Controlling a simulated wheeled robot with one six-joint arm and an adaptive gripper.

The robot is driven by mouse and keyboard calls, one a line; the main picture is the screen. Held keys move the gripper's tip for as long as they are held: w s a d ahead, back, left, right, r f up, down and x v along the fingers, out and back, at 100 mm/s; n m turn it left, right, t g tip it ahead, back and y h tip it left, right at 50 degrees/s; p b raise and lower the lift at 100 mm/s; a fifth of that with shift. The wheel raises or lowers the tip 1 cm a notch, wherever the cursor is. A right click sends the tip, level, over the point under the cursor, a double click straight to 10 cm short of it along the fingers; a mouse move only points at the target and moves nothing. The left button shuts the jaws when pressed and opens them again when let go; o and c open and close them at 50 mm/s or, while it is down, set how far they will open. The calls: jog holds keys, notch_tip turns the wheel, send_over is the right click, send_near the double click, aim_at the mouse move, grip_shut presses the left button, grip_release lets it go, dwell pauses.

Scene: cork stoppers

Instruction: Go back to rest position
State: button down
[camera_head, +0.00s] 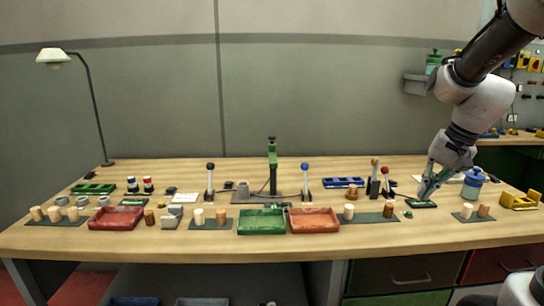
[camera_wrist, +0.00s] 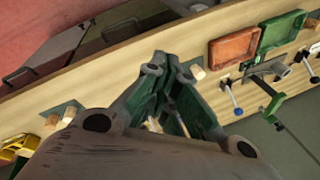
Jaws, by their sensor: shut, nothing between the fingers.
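My gripper (camera_head: 425,192) is at the right part of the workbench, low over the top beside a small green pad (camera_head: 421,204), pointing down. In the wrist view its fingers (camera_wrist: 163,62) come together at the tips and hold nothing. I cannot tell from the head view whether the tips touch the pad. Cork stoppers stand in small groups on dark mats along the bench: a pair (camera_head: 467,211) right of my gripper, others left of it, such as a brown one (camera_head: 388,210) and a pale one (camera_head: 348,211).
A blue jar (camera_head: 473,182) stands close right of my gripper, with a yellow holder (camera_head: 520,200) beyond. Levers with red (camera_head: 385,171) and blue (camera_head: 305,166) knobs rise to the left. A red-orange tray (camera_head: 314,220) and green tray (camera_head: 262,222) sit at the front middle. Space above the bench centre is free.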

jog(key=s+r+n+h, duration=0.1)
jog(key=s+r+n, duration=0.1)
jog(key=s, duration=0.6)
jog(key=s+a+r+n+t+h, duration=0.1)
jog(key=s+n, duration=0.3)
jog(key=s, duration=0.5)
jog(key=shift+a+r+n+t, duration=0.3)
jog(key=shift+r, duration=0.45)
